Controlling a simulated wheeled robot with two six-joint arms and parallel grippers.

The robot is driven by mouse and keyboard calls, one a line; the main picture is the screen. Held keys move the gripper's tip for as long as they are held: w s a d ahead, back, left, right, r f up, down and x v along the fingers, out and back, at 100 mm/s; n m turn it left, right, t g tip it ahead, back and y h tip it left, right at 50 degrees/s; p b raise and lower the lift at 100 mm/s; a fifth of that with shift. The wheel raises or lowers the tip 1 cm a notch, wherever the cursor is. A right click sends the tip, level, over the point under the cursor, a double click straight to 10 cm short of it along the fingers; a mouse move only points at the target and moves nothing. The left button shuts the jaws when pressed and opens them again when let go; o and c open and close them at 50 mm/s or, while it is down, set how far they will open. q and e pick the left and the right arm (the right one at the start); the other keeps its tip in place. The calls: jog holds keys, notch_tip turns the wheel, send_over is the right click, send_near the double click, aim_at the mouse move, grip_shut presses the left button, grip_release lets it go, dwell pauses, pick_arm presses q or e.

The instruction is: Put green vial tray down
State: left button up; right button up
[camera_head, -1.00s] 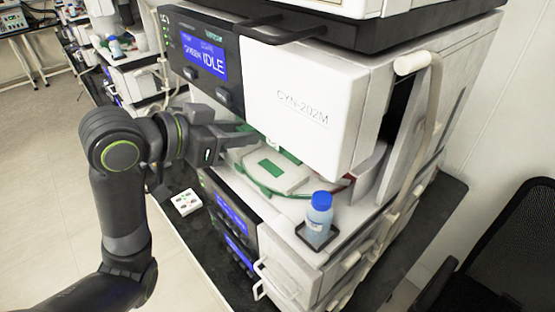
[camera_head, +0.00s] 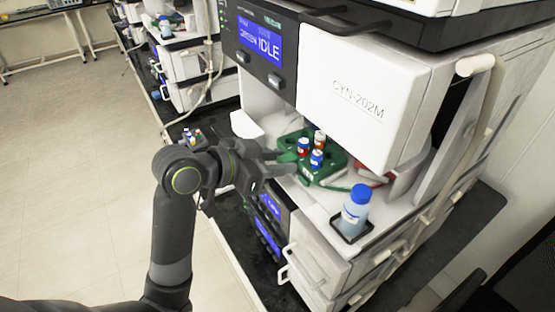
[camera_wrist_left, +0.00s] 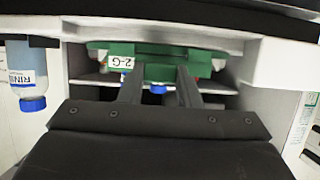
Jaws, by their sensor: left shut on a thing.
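The green vial tray (camera_head: 333,172) is in the bay under the white CYN-202M unit in the head view. It carries several vials with blue, red and orange on them. My left gripper (camera_head: 287,162) reaches in from the left and is shut on the tray's near left side. In the left wrist view, which looks upside down, the green tray (camera_wrist_left: 152,72) shows with a "2-G" label, between and beyond my left gripper's fingers (camera_wrist_left: 159,88). A blue vial cap shows there too. I cannot tell whether the tray touches the surface below. My right gripper is not in view.
A blue-capped bottle (camera_head: 355,210) stands in a black holder at the white shelf's front corner. It also shows in the left wrist view (camera_wrist_left: 27,78). The white upper unit (camera_head: 350,95) overhangs the bay. A small vial rack (camera_head: 193,139) sits on the black bench.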

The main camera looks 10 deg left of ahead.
pick_arm(q)
jog(key=shift+w, duration=0.1)
jog(key=o, duration=1.1)
jog(key=shift+f, duration=0.1)
jog(key=shift+r, duration=0.2)
jog(key=shift+s+a+r, duration=0.15)
jog(key=shift+s+a, duration=0.3)
jog(key=p+v, duration=0.7)
jog(key=v, duration=0.3)
jog(key=shift+s+a+r, duration=0.2)
